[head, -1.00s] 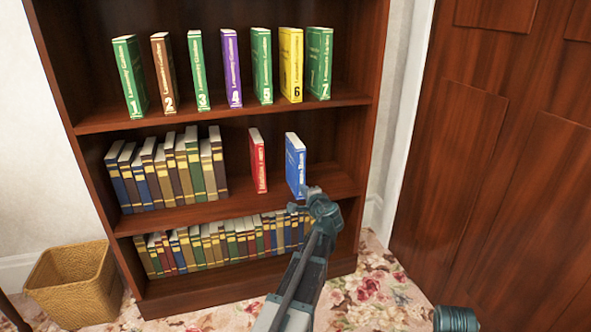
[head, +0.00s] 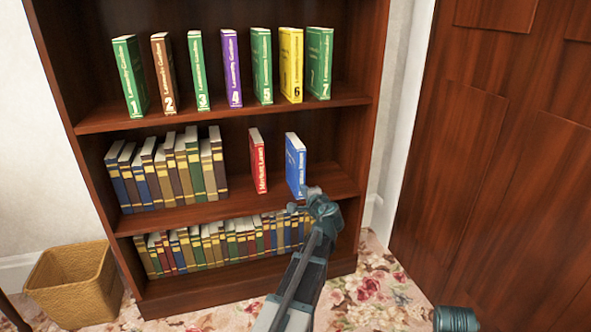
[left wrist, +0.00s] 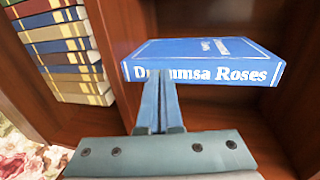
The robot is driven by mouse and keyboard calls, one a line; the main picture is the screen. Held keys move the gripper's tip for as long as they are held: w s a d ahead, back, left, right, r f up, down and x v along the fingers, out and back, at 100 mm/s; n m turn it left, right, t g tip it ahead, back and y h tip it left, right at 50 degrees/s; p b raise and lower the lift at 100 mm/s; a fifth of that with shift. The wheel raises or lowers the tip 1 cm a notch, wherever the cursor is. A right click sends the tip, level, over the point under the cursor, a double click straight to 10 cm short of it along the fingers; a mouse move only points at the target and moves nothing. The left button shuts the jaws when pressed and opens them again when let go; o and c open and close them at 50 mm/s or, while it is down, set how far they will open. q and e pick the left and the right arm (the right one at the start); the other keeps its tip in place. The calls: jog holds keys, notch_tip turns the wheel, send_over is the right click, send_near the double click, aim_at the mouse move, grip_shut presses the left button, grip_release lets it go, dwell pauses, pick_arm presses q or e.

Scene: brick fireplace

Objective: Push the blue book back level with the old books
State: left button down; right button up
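The blue book (head: 295,165) stands upright on the middle shelf, right of a red book (head: 258,161). Its spine is close to the shelf's front edge, farther forward than the old books (head: 166,172) at the left of that shelf. My left gripper (head: 299,203) is at the lower part of the blue spine. In the left wrist view its fingers are together and empty, pointing at the blue book (left wrist: 205,62). The tips overlap the spine's lettering; I cannot tell whether they touch. My right gripper is not in view.
Several numbered books (head: 235,68) stand on the shelf above. More old books (head: 226,241) fill the shelf below. The middle shelf is bare right of the blue book. A wicker basket (head: 72,286) is on the floor at left; a wooden door (head: 490,160) is at right.

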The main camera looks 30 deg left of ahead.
aim_at(300, 199)
pick_arm(q)
jog(key=shift+w+a, duration=0.1)
dwell(0.6)
jog(key=shift+r+x, duration=0.2)
jog(key=shift+x, duration=0.75)
jog(key=shift+r+x, duration=0.25)
jog(key=shift+x, duration=0.65)
jog(key=shift+w+a, duration=0.1)
jog(key=shift+r+x, duration=0.2)
jog(key=shift+x, duration=0.7)
jog(key=shift+r+x, duration=0.2)
jog(key=shift+x, duration=0.75)
jog(key=f+v, duration=0.2)
jog(key=v, duration=0.7)
jog(key=shift+s+d, duration=0.45)
jog(key=shift+f, duration=0.1)
